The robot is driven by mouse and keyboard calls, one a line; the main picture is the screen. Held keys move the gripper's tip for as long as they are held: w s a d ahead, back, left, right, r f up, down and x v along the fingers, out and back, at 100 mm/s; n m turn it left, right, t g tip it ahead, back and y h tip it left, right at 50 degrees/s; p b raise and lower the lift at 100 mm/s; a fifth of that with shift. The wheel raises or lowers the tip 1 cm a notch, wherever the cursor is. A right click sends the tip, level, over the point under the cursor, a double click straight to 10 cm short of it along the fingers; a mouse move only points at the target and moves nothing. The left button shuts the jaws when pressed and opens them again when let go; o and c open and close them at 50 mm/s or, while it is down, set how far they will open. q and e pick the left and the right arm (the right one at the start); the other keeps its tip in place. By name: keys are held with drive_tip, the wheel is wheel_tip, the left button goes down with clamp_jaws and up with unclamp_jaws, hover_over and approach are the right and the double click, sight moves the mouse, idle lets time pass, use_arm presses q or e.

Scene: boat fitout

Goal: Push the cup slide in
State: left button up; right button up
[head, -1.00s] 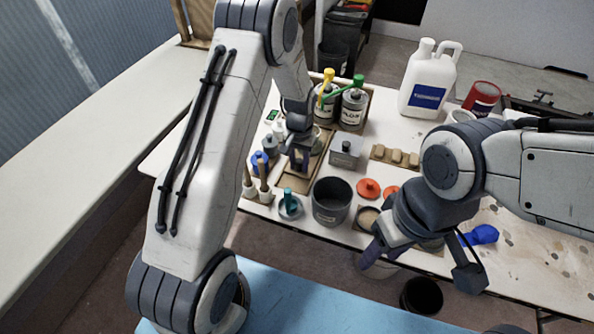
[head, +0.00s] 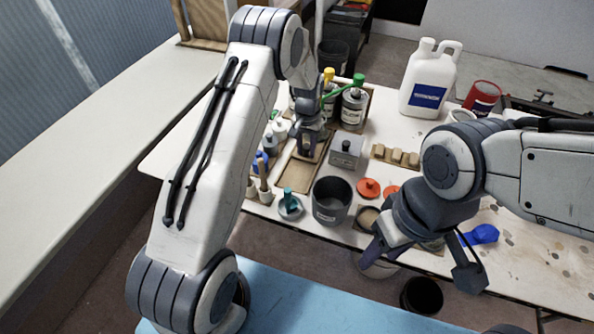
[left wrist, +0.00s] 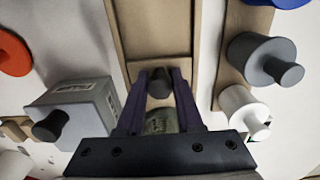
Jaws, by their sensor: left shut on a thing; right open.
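The cup slide (left wrist: 160,64) is a light wooden board in a wooden track (left wrist: 158,25), seen in the left wrist view. The bare near part of the track also shows in the head view (head: 293,179). A dark round knob (left wrist: 160,84) stands on the slide, with a grey-green cup (left wrist: 160,122) partly hidden behind it. My left gripper (head: 306,152) is shut on the knob, its fingers on either side in the left wrist view. In the head view it hides most of the slide and the cup. My right gripper (head: 420,264) is open and empty over the table's front edge.
A grey box with a knob (head: 346,150) stands close right of the track. Small bottles (head: 279,131) and brushes (head: 264,185) line its left. A dark pot (head: 332,200) and orange lids (head: 368,187) are in front to the right.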

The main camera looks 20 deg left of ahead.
use_arm(q)
drive_tip(key=o, duration=1.5)
drive_tip(key=shift+o, duration=0.2)
drive_tip(key=shift+r, duration=0.1)
drive_tip(key=shift+r+p, duration=2.7)
drive_tip(key=shift+r, duration=0.75)
